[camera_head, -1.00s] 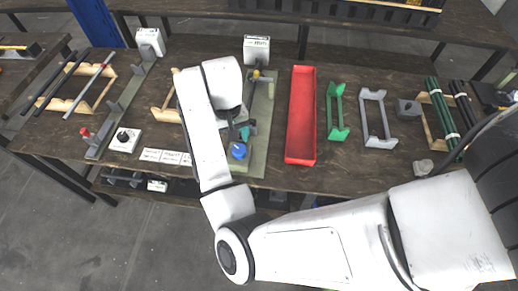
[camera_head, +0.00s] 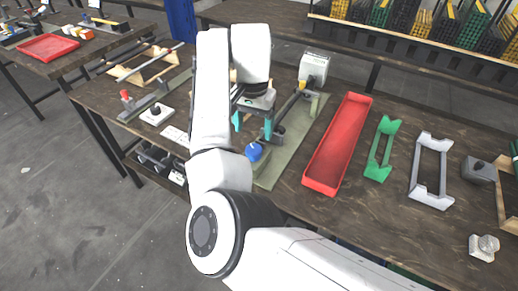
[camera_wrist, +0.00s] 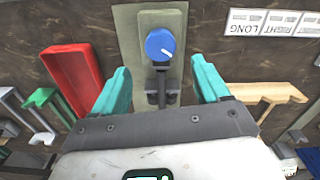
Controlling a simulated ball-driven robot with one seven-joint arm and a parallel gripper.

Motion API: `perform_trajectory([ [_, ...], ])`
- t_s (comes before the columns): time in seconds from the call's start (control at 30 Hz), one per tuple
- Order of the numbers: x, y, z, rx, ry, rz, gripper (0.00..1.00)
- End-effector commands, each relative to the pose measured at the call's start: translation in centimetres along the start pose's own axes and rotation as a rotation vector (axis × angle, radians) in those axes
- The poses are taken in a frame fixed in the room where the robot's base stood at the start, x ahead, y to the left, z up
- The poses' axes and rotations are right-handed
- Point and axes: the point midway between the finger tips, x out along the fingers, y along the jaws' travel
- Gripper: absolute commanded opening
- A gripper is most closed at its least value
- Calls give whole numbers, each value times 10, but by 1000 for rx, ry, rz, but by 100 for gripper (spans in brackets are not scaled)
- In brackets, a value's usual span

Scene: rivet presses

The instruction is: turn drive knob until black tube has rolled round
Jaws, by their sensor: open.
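The blue knob (camera_head: 253,152) sits at the near end of a press on a long green-grey baseplate (camera_head: 274,177). In the wrist view the round blue knob (camera_wrist: 160,44) faces me, with a white mark on its face. My gripper (camera_head: 252,125) is open and empty above the baseplate, just behind the knob in the head view. In the wrist view its teal fingers (camera_wrist: 160,68) stand wide apart, left and right of the knob, not touching it. Dark parts of the press show below the knob between the fingers.
A red tray (camera_head: 338,145), a green stand (camera_head: 381,150) and a grey stand (camera_head: 431,172) lie right of the press. A white box (camera_head: 314,68) stands at its far end. To the left are a black-knobbed white box (camera_head: 157,114) and a wooden rack (camera_head: 147,66).

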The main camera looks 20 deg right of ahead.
Motion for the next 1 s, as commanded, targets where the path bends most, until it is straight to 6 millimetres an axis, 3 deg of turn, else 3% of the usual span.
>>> perform_trajectory([
  [0.2,42,1,1,-1,-2,2,75],
  [0.4,68,0,1,-1,-2,1,75],
  [0.83,79,0,0,-1,-1,0,75],
  [1.0,78,0,0,-1,-1,0,61],
])
